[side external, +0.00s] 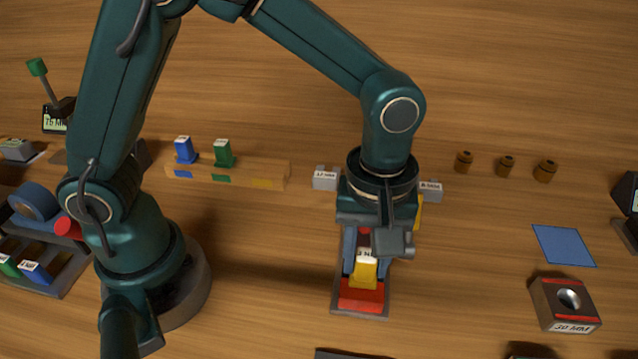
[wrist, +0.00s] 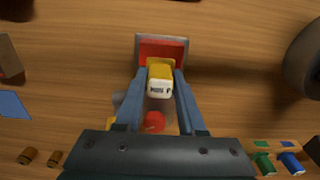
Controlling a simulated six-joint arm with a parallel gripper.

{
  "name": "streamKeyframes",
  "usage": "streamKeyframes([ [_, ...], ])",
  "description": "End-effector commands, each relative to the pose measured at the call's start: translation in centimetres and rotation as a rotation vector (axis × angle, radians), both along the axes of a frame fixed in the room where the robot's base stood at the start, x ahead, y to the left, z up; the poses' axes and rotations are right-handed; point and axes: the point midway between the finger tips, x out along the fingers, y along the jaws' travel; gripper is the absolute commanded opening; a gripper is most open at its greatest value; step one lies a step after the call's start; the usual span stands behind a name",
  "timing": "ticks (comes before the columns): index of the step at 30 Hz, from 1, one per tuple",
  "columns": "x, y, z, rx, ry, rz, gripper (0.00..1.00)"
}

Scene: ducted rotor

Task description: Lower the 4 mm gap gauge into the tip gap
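My gripper (wrist: 160,80) points down with its two blue-grey fingers on either side of the yellow gauge (wrist: 160,68), which has a white labelled top. The fingers appear closed on its sides. In the side external view the gauge (side external: 363,274) is under my wrist, against or above a red block (side external: 360,296) on a grey base (side external: 358,312). The red block also shows in the wrist view (wrist: 162,46), just beyond the gauge. A red round part (wrist: 154,121) lies on the other side, between the fingers. Whether the gauge is in the gap cannot be told; its lower end is hidden.
A wooden rack (side external: 220,175) holds a blue gauge (side external: 185,150) and a green gauge (side external: 223,153); its yellow-marked place is empty. Grey blocks (side external: 325,179) stand near my wrist. Brown knobs (side external: 505,166), a blue mat (side external: 564,245) and a 30 mm block (side external: 564,306) are right.

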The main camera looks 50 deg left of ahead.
Motion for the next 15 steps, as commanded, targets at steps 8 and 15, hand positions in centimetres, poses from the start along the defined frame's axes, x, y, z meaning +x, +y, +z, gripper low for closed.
streamKeyframes([
  [8,0.0,0.0,0.0,0.000,0.000,0.000,0.69],
  [15,0.1,-0.1,1.3,-0.002,-0.005,0.000,0.69],
])
